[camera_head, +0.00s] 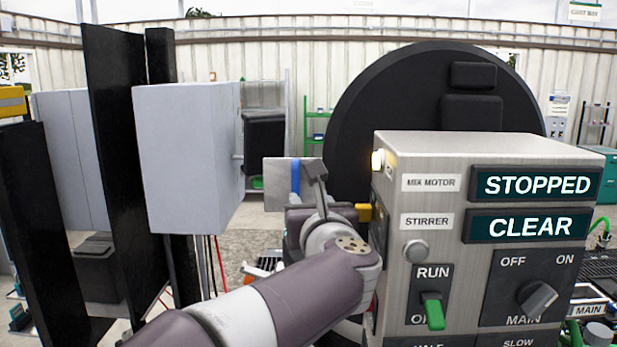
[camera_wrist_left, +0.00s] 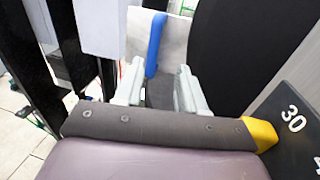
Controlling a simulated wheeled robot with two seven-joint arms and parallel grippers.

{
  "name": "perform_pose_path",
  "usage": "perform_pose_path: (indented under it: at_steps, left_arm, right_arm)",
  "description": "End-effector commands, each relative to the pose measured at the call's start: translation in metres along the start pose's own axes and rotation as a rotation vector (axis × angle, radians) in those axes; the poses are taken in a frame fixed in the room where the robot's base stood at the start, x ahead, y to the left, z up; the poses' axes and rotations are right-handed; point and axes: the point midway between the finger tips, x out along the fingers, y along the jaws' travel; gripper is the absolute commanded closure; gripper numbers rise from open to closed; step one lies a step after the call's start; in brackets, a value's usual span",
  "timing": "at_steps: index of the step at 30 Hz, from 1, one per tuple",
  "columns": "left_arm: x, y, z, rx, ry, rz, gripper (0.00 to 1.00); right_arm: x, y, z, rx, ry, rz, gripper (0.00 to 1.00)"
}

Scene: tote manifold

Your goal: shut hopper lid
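A large black round disc (camera_head: 400,100) stands upright behind the control box; it may be the hopper lid, but I cannot tell for sure. Its dark face also shows in the left wrist view (camera_wrist_left: 235,50). A grey plate (camera_head: 274,178) with a blue bar (camera_head: 295,178) is left of the disc. My left gripper (camera_wrist_left: 158,80) is open, its two pale fingers apart. The blue bar (camera_wrist_left: 155,45) shows beyond and between the fingertips; I cannot tell if they touch it. In the head view my left wrist hides most of the fingers. My right gripper is out of view.
A steel control box (camera_head: 400,260) stands close on the right, its displays reading STOPPED and CLEAR. A pale grey box (camera_head: 185,155) and tall black panels (camera_head: 112,150) stand on the left, leaving a narrow space around my left arm.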

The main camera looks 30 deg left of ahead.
Motion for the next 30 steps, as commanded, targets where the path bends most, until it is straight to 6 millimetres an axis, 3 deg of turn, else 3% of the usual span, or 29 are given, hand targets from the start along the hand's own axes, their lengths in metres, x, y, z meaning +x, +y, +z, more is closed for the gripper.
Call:
perform_pose_path:
  at_steps: [3, 12, 18, 25, 28, 29, 30]
  left_arm:
    - [0.028, 0.001, 0.007, 0.005, 0.003, 0.005, 0.60]
    - [0.098, 0.001, 0.004, 0.004, 0.004, 0.001, 0.60]
    - [0.114, 0.000, 0.001, 0.003, 0.001, -0.001, 0.60]
    - [0.114, 0.000, 0.000, 0.003, 0.001, -0.001, 0.60]
    - [0.114, 0.000, 0.000, 0.003, 0.002, -0.001, 0.93]
    - [0.114, 0.000, 0.000, 0.003, 0.002, -0.001, 1.00]
    - [0.114, 0.000, -0.001, 0.003, 0.002, -0.001, 1.00]
  right_arm:
    - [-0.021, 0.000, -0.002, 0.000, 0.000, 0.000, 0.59]
    - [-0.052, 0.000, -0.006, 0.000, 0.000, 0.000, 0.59]
    - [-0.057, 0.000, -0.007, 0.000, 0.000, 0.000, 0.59]
    - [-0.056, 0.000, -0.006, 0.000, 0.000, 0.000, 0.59]
    - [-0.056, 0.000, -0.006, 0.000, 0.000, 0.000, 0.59]
    - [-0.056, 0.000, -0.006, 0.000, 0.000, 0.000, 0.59]
    - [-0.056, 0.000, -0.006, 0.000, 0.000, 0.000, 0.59]
